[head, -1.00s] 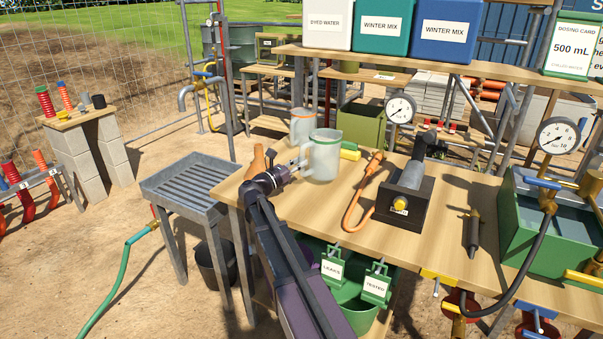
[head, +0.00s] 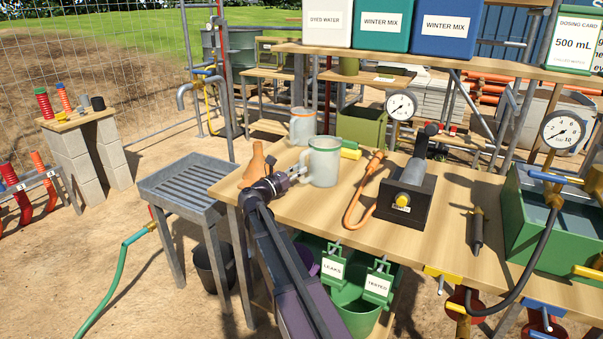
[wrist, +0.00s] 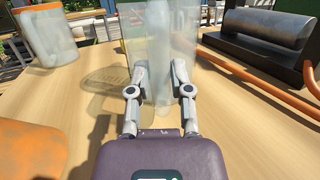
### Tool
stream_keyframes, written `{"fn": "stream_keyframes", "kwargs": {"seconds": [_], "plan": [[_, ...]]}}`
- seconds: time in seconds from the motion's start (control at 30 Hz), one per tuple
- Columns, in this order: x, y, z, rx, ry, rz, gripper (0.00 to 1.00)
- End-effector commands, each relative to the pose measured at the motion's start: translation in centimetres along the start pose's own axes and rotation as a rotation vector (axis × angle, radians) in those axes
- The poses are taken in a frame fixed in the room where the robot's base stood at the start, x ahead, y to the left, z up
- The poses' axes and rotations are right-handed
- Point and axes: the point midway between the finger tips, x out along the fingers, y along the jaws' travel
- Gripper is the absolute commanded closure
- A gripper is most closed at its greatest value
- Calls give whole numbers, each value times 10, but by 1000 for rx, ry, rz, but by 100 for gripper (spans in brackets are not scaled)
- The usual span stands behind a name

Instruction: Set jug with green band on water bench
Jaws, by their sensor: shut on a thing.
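The jug with the green band (head: 323,163) is pale, translucent and upright at the left part of the wooden bench (head: 450,211). My gripper (head: 296,172) reaches it from the front left and is shut on its handle. In the wrist view my gripper (wrist: 154,78) has its fingers on both sides of the handle, with the clear jug body (wrist: 185,35) behind. I cannot tell whether the jug's base touches the bench top. No bench in view is labelled as the water bench.
A jug with an orange band (head: 303,124) stands just behind. A black block with a grey cylinder (head: 407,195) and an orange hose (head: 355,205) are to the right. A grey slatted stand (head: 185,188) is left of the bench.

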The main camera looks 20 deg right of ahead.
Motion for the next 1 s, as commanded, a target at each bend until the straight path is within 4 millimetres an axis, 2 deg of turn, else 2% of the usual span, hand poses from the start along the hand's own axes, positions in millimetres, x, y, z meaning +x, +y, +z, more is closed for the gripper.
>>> {"fn": "stream_keyframes", "kwargs": {"seconds": [0.27,0.3,0.4,0.87,1.0], "plan": [[0,0,0,0,-1,0,100],[0,0,0,0,0,0,67],[0,0,0,0,0,0,39],[0,0,1,0,0,0,39],[-7,0,0,0,0,1,39]]}}
